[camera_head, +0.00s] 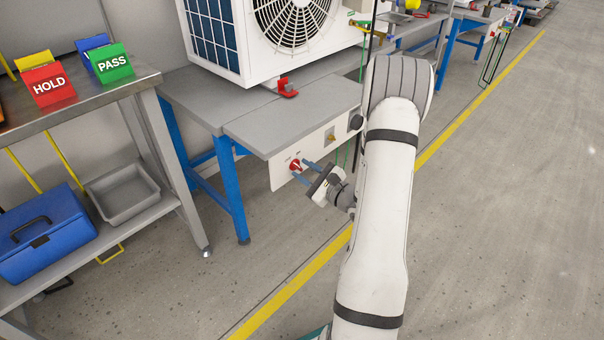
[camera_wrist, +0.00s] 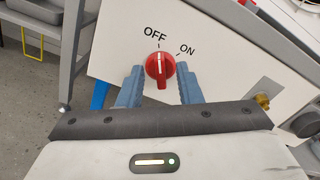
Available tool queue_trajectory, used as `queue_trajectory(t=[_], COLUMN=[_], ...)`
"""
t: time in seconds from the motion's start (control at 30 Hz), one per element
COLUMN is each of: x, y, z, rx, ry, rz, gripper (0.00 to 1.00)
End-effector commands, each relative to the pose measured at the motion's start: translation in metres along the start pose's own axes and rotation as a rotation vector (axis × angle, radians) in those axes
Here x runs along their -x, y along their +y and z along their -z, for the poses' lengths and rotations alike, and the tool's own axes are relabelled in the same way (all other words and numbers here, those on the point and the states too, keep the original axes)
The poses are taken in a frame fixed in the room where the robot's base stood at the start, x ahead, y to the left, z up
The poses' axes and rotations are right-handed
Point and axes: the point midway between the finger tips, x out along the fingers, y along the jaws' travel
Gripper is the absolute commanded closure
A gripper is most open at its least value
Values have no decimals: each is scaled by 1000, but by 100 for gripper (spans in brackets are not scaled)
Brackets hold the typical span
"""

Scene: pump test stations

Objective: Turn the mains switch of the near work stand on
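The mains switch (camera_head: 295,165) is a red rotary knob on the white front panel (camera_wrist: 215,40) of the near work stand (camera_head: 275,120). In the wrist view the red knob (camera_wrist: 160,68) has its white mark pointing up at the OFF label (camera_wrist: 155,34). The ON label (camera_wrist: 187,50) is to its upper right. My gripper (camera_head: 302,171) is open in front of the panel. Its two blue-grey fingers are on either side of the knob, with a small gap visible on both sides. Whether the fingertips overlap the knob in depth is unclear.
A brass fitting (camera_wrist: 262,101) and a dark round part (camera_head: 355,122) are on the panel to the right. A fan unit (camera_head: 290,25) stands on the bench. A metal shelf with a blue toolbox (camera_head: 45,235) is at left. The floor at right is clear.

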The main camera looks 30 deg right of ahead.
Motion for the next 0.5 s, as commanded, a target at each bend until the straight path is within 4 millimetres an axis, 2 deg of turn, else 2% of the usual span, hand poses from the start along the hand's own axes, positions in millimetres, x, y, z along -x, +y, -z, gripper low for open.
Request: queue_trajectory(t=[0.13, 0.37, 0.5], x=[-8, -9, -8], y=[1, 0, 0], z=[0, 0, 0], rx=[-1, -1, -1], ry=[0, 0, 0], rz=[-1, 0, 0], gripper=[68, 68, 78])
